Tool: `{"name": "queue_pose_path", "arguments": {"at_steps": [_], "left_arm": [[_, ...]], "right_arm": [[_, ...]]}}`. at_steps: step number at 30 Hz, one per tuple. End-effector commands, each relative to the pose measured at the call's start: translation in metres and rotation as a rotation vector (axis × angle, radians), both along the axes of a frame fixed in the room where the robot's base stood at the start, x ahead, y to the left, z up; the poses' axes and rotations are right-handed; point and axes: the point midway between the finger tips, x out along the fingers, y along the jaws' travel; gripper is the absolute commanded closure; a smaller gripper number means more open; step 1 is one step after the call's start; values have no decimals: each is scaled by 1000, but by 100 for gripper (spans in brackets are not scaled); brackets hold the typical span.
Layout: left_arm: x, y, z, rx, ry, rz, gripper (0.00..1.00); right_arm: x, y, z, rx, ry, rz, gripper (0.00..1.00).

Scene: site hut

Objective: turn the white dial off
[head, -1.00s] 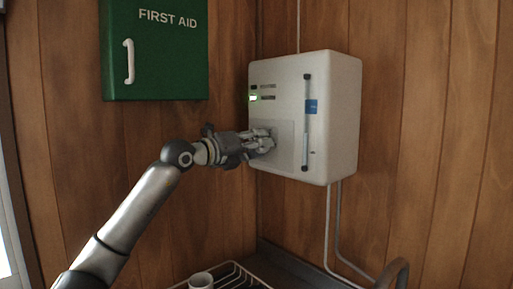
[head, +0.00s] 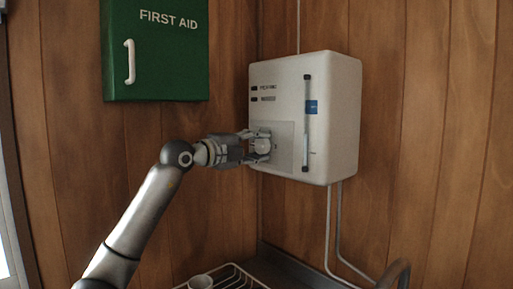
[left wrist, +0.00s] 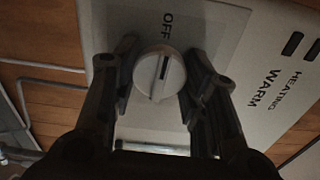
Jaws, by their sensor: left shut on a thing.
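The white dial (head: 263,146) is on the front of a white wall heater box (head: 285,80), at its lower left. In the left wrist view the round dial (left wrist: 158,78) shows a raised grip bar. The dark mark on it points up toward the printed word OFF. My left gripper (head: 265,147) comes in from the left and is shut on the dial, one finger on each side. Both indicator windows (head: 254,99) at the box's upper left are dark. My right gripper is not in view.
A green first aid cabinet (head: 155,60) hangs at the upper left, above my left arm. A dish rack (head: 240,271) and a white mug (head: 200,282) are below. A dark curved tube (head: 398,270) stands at the lower right. Pipes run below the box.

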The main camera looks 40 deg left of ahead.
Motion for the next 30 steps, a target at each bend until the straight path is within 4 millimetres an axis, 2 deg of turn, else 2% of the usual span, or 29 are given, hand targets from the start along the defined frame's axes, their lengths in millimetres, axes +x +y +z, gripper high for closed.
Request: {"name": "queue_pose_path", "arguments": {"at_steps": [9,21,22,26,30], "left_arm": [[0,0,0,-68,6,0,83],[0,0,0,-73,6,0,83],[0,0,0,-74,6,0,56],[0,0,0,-72,6,0,39],[0,0,0,-71,6,0,38]], "right_arm": [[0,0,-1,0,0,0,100],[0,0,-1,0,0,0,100],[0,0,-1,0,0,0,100],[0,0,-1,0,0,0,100],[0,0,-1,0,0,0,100]]}}
